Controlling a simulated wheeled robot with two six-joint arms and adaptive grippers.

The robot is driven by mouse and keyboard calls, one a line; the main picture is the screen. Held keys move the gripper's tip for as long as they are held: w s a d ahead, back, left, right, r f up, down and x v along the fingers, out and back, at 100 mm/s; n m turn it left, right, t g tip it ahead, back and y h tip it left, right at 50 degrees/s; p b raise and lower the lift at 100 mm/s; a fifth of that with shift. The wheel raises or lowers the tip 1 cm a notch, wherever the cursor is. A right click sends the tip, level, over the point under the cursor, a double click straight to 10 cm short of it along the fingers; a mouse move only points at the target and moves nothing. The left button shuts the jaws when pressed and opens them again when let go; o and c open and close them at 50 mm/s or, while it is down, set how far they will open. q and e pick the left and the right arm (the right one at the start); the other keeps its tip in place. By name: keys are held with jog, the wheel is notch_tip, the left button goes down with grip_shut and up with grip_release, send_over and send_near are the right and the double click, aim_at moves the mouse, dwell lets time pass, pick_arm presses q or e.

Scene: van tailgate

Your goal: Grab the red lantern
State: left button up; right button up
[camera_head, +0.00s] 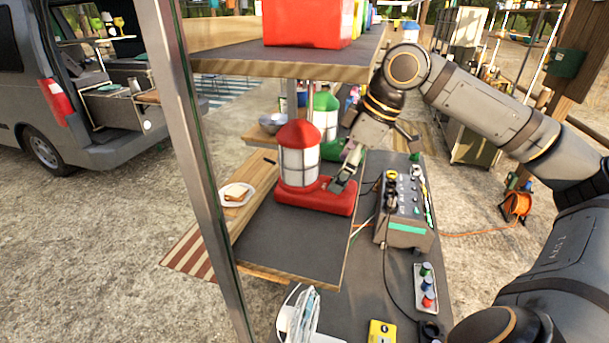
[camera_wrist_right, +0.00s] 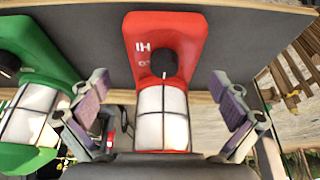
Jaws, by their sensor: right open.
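The red lantern (camera_head: 298,165) stands upright on a dark shelf in the head view, with a pale caged globe, red cap and long red base. In the right wrist view the red lantern (camera_wrist_right: 163,45) lies between the spread fingers, with clear gaps on both sides. My right gripper (camera_head: 348,168) is open and empty, close beside the lantern's right side, above the end of its base. It also shows in the wrist view (camera_wrist_right: 158,105). Its far finger is hard to make out in the head view. My left gripper is not in view.
A green lantern (camera_head: 326,110) stands just behind the red one; it also shows in the wrist view (camera_wrist_right: 28,115). An upper shelf (camera_head: 285,60) with a red box (camera_head: 305,22) overhangs the lantern. A metal post (camera_head: 190,130) stands left. A control box (camera_head: 408,205) sits right.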

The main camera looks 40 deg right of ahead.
jog(key=shift+s+a+f+b, duration=0.15)
jog(key=shift+f+b, duration=0.4)
jog(key=shift+f, duration=0.35)
jog(key=x, duration=0.2)
jog(key=shift+f, duration=0.25)
jog(key=shift+w+a+f, duration=0.15)
jog(key=shift+w+f, duration=0.1)
jog(key=shift+f, duration=0.05)
jog(key=shift+s, duration=0.15)
jog(key=c, duration=0.7)
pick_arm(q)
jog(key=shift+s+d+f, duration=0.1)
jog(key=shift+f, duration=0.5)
pick_arm(e)
jog(key=shift+r, duration=0.1)
jog(key=c, duration=0.9)
jog(key=shift+o, duration=0.2)
